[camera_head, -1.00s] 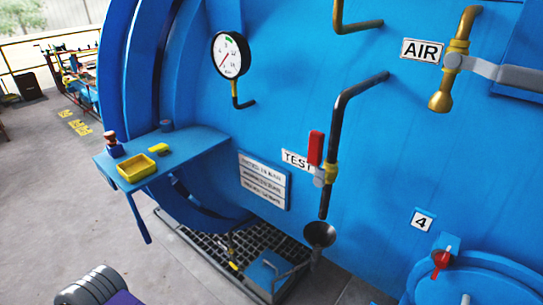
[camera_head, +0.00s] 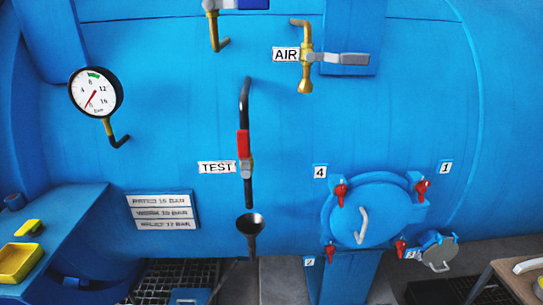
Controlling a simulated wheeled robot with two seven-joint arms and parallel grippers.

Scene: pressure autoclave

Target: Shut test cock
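The test cock (camera_head: 246,168) sits on a dark vertical pipe beside the white TEST label (camera_head: 216,167). Its red lever (camera_head: 243,144) points up, in line with the pipe. The pipe's lower end hangs over a dark funnel (camera_head: 250,223), apart from it. Neither of my grippers shows in the head view.
A gauge (camera_head: 96,92) is at the upper left. The AIR valve (camera_head: 307,58) has its grey lever pointing right. A round hatch (camera_head: 366,214) with red clamps is at lower right. A blue shelf (camera_head: 75,222) with a yellow tray (camera_head: 18,262) juts out left. A table (camera_head: 522,280) stands at right.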

